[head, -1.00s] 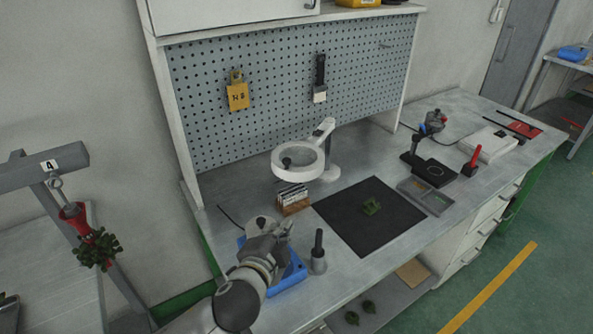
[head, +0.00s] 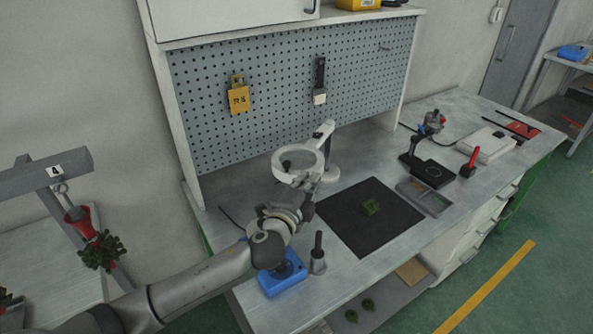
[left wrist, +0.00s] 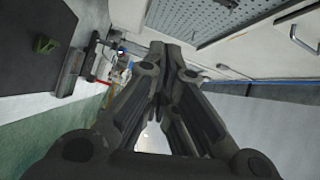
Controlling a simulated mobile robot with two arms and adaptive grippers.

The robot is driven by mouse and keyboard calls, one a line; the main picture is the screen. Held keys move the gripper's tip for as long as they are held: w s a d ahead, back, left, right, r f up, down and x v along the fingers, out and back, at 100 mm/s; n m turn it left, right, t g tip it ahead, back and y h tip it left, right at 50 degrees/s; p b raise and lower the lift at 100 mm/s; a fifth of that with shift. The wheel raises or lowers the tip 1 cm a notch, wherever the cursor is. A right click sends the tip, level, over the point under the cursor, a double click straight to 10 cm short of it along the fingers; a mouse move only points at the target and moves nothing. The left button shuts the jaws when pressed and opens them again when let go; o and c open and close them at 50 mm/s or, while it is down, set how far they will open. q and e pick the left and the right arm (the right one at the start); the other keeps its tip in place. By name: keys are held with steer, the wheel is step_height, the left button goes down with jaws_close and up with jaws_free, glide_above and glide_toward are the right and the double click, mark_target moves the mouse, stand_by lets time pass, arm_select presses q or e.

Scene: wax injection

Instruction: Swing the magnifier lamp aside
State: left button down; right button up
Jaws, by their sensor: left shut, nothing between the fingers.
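The white magnifier lamp (head: 277,166) stands on the bench at the foot of the pegboard. Its ring head points left of its post and arm (head: 329,150). My left arm reaches in from the lower left, and my left gripper (head: 309,196) is just below the front of the ring. I cannot tell whether it touches the ring. In the left wrist view its dark fingers (left wrist: 173,48) are shut with nothing between them. The lamp is not clearly seen in that view. My right gripper is not in view.
A blue-based device (head: 283,283) and a dark-handled tool (head: 318,255) stand close to my left arm at the front. Farther right are a tray (head: 435,204) and a black stand (head: 428,172).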

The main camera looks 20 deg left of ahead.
arm_select(q)
steer(key=a, duration=0.1)
steer(key=w+a, duration=0.1)
steer(key=w+a+p, duration=0.1)
steer(key=shift+w+a+f, duration=0.15)
steer(key=shift+a+f, duration=0.2)
steer(key=shift+a, duration=0.05)
steer(key=shift+d, duration=0.1)
steer(key=w+a+b, duration=0.1)
steer(key=a, duration=0.7)
steer(key=shift+a, duration=0.3)
steer(key=shift+w, duration=0.1)
